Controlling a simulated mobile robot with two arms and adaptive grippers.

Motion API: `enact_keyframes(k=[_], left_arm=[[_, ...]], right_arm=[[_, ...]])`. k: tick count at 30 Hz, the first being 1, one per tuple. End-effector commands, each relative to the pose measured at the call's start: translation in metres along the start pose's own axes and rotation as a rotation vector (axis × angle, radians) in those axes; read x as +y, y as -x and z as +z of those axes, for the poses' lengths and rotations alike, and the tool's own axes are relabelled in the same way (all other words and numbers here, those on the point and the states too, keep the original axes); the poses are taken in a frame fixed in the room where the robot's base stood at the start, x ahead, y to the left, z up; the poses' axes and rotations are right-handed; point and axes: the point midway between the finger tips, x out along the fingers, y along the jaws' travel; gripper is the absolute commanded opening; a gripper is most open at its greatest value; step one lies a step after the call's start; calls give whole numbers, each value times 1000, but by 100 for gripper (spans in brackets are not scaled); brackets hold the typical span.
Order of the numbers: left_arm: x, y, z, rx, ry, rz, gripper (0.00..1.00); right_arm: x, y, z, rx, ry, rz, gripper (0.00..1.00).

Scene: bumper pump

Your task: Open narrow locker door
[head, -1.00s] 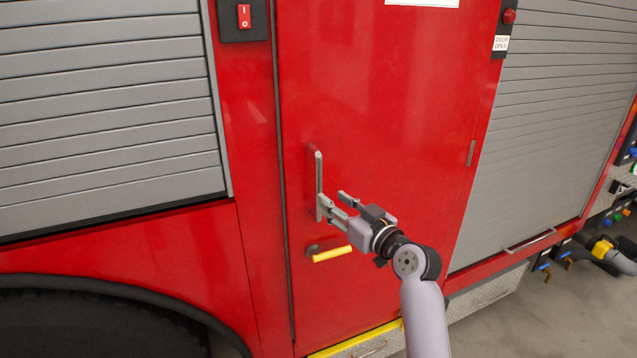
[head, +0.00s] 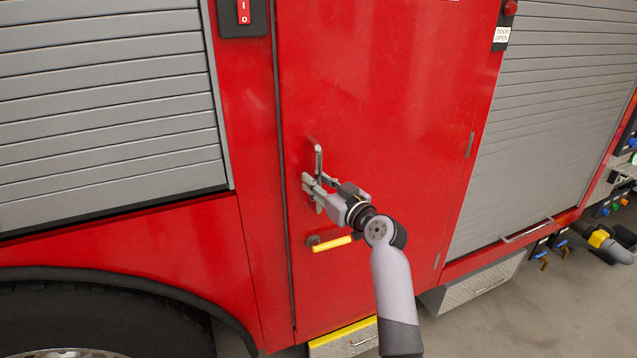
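The narrow locker door (head: 400,120) is a tall red panel on the red vehicle, flush in its frame and shut. A vertical metal grab handle (head: 318,162) stands near its left edge. A yellow lever (head: 332,243) sits just below it, roughly level. My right gripper (head: 314,187) is at the lower part of the metal handle, its fingers apart on either side of the bar. Whether the fingers touch the bar cannot be told. My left gripper is out of view.
Grey roller shutters flank the door at left (head: 110,110) and right (head: 560,120). A red switch (head: 244,12) is at upper left. A yellow-edged step (head: 343,338) lies below the door. A wheel (head: 90,325) is at lower left.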

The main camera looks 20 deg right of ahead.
Motion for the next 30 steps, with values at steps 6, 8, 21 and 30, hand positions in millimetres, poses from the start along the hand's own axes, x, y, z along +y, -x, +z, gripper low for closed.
enact_keyframes(k=[6,8,21,30], left_arm=[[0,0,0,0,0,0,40],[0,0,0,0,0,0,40],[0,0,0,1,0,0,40],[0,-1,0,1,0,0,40]], right_arm=[[0,0,0,0,0,0,11],[0,0,0,0,0,0,7],[0,0,0,0,0,0,0],[0,1,0,0,0,0,0]])
